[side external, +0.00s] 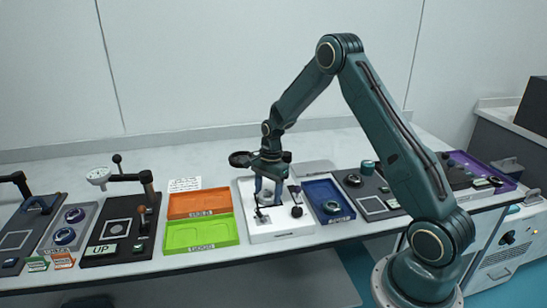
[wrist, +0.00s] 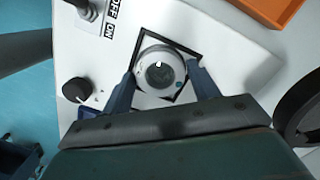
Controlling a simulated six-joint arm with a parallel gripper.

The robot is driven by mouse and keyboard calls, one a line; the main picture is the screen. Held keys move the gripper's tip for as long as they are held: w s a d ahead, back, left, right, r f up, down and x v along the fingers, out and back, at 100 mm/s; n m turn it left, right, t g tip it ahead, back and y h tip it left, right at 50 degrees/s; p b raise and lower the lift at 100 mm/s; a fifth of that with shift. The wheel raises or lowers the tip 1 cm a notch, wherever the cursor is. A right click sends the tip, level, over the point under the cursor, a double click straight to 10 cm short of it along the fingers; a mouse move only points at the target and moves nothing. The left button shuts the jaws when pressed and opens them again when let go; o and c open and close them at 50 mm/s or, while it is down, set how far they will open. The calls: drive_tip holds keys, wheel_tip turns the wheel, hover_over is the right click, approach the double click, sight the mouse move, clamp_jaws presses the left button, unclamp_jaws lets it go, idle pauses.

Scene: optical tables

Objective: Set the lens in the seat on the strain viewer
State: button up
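The lens (wrist: 160,70), a round piece with a pale rim, a grey-dark centre and a small teal dot, is between my gripper's two blue fingers in the wrist view. My gripper (wrist: 161,72) has a fingertip against each side of its rim. The lens lies over the black-edged square (wrist: 197,42) on the white strain viewer (wrist: 235,62); I cannot tell whether it touches the seat, which it mostly covers. In the side view my gripper (side external: 268,188) points down over the strain viewer (side external: 292,229), and the lens is hard to make out.
The viewer carries a black knob (wrist: 77,90) and a switch beside the ON label. An orange tray (side external: 198,203) and a green tray (side external: 201,233) lie left of it. A blue tray (side external: 344,215) with a dark round piece (side external: 331,207) is close on its right.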

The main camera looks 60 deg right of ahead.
sight(271, 192)
drive_tip(key=shift+o, duration=1)
wheel_tip(271, 192, up, 12)
drive_tip(key=d, duration=0.1)
drive_tip(key=shift+d+r, duration=0.15)
drive_tip(key=shift+d, duration=0.1)
drive_tip(key=shift+s, duration=0.1)
